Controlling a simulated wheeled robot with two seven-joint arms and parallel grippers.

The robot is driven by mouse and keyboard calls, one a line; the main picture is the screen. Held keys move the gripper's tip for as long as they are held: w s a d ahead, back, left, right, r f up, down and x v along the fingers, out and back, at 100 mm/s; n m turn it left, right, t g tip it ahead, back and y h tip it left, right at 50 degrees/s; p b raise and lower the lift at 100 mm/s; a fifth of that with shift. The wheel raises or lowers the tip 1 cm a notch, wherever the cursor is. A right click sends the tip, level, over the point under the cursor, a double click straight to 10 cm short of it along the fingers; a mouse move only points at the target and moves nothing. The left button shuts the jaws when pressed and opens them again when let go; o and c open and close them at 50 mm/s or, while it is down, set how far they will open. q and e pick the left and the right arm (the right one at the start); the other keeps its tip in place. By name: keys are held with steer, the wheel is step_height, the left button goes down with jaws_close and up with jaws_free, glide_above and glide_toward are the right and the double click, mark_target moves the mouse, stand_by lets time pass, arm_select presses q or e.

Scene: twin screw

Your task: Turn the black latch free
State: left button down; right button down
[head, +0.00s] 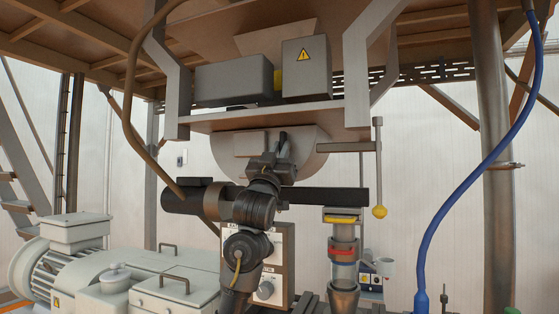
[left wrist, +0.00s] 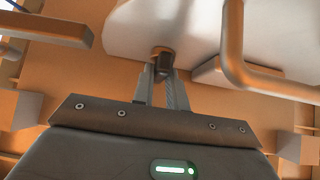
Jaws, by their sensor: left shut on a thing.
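The black latch (left wrist: 162,58) shows in the left wrist view as a small dark piece with a brownish round base, against a pale surface. My left gripper (left wrist: 161,76) is shut on it, with a fingertip on either side. In the head view my left arm rises from the bottom middle, and the left gripper (head: 283,150) is in front of the grey rounded housing (head: 313,160) under the shelf. The arm and gripper hide much of the latch there, so its angle is hard to tell. My right gripper is not in view.
Grey boxes (head: 234,82) stand on the shelf above, one with a yellow warning sign (head: 304,55). A dark horizontal bar (head: 330,195) runs behind my arm. A rod with a yellow knob (head: 380,211) hangs right of the housing. A blue hose (head: 463,183) is farther right.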

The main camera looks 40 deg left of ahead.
arm_select(q)
steer(key=shift+n+y, duration=0.6)
steer(key=shift+y, duration=0.1)
steer(key=c, duration=1.4)
jaws_free()
steer(key=b+v, duration=0.5)
steer(key=v, duration=0.5)
steer(key=shift+s+d+b, duration=0.25)
steer(key=shift+s+b, duration=0.15)
steer(key=shift+f, duration=0.15)
